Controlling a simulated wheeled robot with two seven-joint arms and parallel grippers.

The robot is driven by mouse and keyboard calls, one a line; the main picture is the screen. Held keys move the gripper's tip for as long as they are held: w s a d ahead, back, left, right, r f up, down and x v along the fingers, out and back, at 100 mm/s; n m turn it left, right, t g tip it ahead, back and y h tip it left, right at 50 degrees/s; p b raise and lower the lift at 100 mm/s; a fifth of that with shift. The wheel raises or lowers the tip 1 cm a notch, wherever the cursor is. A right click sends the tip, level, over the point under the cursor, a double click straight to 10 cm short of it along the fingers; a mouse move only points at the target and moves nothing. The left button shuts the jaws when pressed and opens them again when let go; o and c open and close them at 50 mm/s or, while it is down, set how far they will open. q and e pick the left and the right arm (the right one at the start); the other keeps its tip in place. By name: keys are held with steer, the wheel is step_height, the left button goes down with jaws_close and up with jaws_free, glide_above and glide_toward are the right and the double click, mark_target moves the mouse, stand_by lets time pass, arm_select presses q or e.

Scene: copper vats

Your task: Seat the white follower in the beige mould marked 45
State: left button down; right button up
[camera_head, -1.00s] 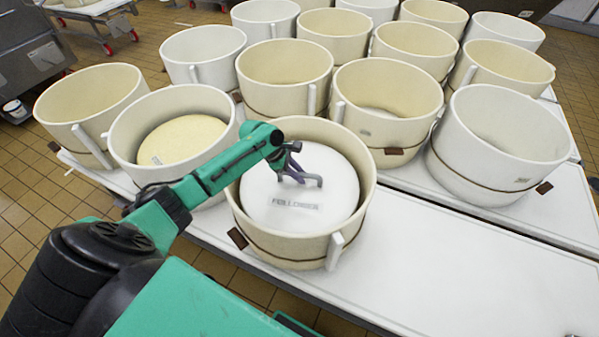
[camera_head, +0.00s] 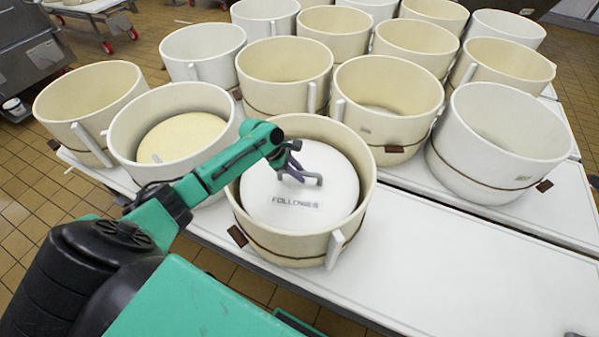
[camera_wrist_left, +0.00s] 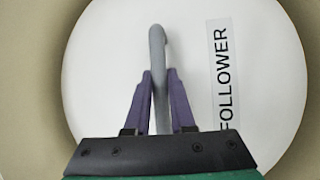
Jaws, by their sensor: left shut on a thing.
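The white follower (camera_head: 299,217), a round disc with a "FOLLOWER" label and a grey handle (camera_head: 313,180), lies inside a beige mould (camera_head: 367,199) at the front of the table. It looks roughly level and below the mould's rim. In the left wrist view the follower (camera_wrist_left: 205,30) fills the middle, with the beige wall around it. My left gripper (camera_head: 290,172) is over the follower, shut on its handle; its purple fingers (camera_wrist_left: 154,85) are on both sides of the bar. No number can be read on this mould. My right gripper is not in view.
A mould with a yellowish disc inside (camera_head: 180,140) stands close on the left. A beige mould (camera_head: 388,90) and a white mould (camera_head: 500,130) stand behind and to the right. Several more moulds fill the back. The white table top (camera_head: 450,265) is clear at the front right.

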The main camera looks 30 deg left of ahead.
arm_select(q)
steer(key=shift+w+f, duration=0.15)
steer(key=shift+f, duration=0.2)
stand_by(0.5)
steer(key=c, duration=0.7)
jaws_free()
steer(key=shift+s+f, duration=0.2)
steer(key=shift+s, duration=0.1)
steer(key=v, duration=1.5)
steer(key=shift+w, duration=0.1)
